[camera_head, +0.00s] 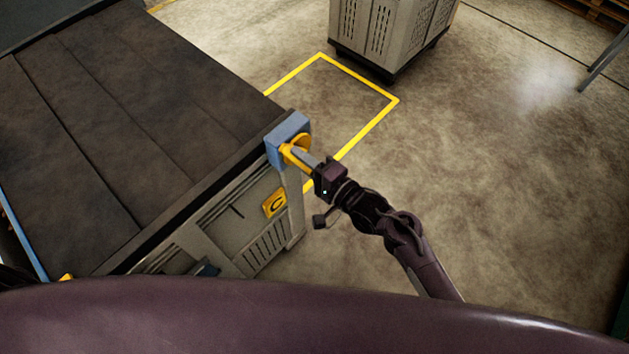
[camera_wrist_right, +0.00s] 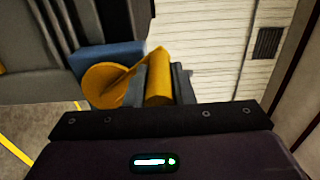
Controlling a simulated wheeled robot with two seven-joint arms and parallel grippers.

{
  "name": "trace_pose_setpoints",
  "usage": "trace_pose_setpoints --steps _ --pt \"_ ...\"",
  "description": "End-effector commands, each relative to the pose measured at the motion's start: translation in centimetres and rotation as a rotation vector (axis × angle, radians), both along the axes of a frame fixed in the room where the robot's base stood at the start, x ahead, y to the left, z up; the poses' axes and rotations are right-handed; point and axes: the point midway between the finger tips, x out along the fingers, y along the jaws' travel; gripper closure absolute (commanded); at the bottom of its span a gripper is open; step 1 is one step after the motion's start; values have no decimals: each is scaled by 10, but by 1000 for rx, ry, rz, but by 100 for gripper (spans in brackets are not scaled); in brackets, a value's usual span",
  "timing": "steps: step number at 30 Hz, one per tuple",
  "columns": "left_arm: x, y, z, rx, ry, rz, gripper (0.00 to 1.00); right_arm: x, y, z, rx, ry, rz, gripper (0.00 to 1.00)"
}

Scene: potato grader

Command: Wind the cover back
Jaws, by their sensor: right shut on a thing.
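The dark cover (camera_head: 110,110) lies flat over the top of the grader, with several creases or panel lines across it. A yellow crank (camera_head: 291,151) sits on a blue block (camera_head: 287,132) at the grader's right corner. In the right wrist view the crank shows as a round yellow hub (camera_wrist_right: 106,84) with an arm leading to a yellow grip (camera_wrist_right: 159,80). My right gripper (camera_head: 308,160) is shut on this grip, its fingers (camera_wrist_right: 159,84) on either side of it. The blue block also shows in the wrist view (camera_wrist_right: 112,56). My left gripper is not in view.
A grey vented cabinet (camera_head: 390,35) stands at the top, beside a yellow floor outline (camera_head: 372,125). The concrete floor on the right is clear.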

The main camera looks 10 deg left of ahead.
Motion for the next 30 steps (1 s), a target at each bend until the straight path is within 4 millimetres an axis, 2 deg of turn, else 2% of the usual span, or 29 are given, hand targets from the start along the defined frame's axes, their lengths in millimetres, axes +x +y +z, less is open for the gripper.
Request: trace_pose_setpoints --steps 1,3,8,17,30 --pt "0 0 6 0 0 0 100 7 -5 8 -1 -5 -6 98" --pt "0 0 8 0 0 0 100 12 -9 11 -1 -5 -6 98" --pt "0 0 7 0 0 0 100 17 -12 11 -1 -5 -5 98" --pt "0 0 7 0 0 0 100 43 -32 15 -4 -3 -7 98" --pt "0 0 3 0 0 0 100 49 -38 11 -6 2 -7 98"
